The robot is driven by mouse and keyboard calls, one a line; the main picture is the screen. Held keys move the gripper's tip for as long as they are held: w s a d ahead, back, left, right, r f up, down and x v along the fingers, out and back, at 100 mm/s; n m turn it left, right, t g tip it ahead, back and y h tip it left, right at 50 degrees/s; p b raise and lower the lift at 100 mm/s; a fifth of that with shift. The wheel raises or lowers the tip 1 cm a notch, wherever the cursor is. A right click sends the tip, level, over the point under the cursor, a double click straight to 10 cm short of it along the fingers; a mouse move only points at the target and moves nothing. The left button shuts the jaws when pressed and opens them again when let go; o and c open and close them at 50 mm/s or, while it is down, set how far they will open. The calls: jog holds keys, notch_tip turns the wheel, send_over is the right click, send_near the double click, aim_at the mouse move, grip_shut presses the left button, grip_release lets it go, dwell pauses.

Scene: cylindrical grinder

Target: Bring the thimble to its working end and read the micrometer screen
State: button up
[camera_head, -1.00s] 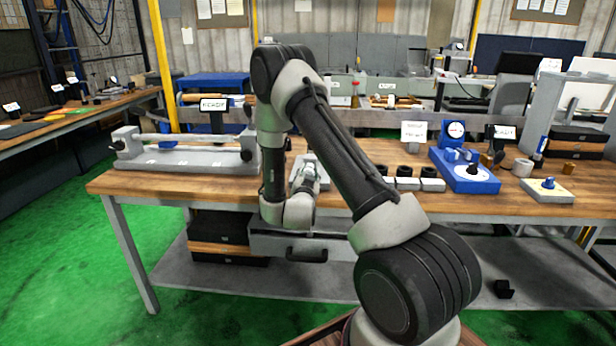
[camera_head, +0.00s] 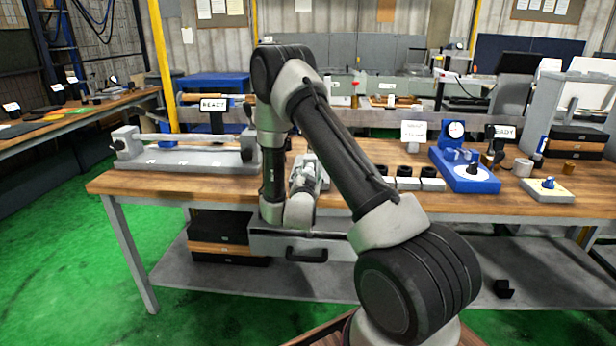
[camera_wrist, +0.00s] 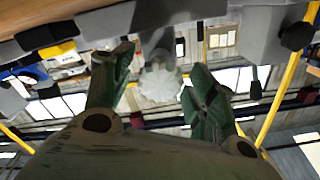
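A pale, fluted round knob (camera_wrist: 160,82), which looks like the thimble, shows in the wrist view between my fingers. My gripper (camera_wrist: 158,82) is open, with one green-grey finger on each side of the knob and a visible gap to both. I cannot tell how deep the knob sits between the fingertips. In the head view my gripper (camera_head: 305,178) is low over the front middle of the bench, partly hidden by my arm. A pale grey object lies beside it there, too small and covered to make out. No readable micrometer screen shows.
The wooden bench (camera_head: 230,187) holds a long grey fixture (camera_head: 190,158) at left. Several small grey blocks with black tops (camera_head: 405,180) stand right of my gripper. A blue dial-gauge stand (camera_head: 465,172) is further right. A drawer (camera_head: 300,246) sits under the bench front.

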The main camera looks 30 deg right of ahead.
jog(key=v, duration=1.2)
dwell(0.7)
dwell(0.4)
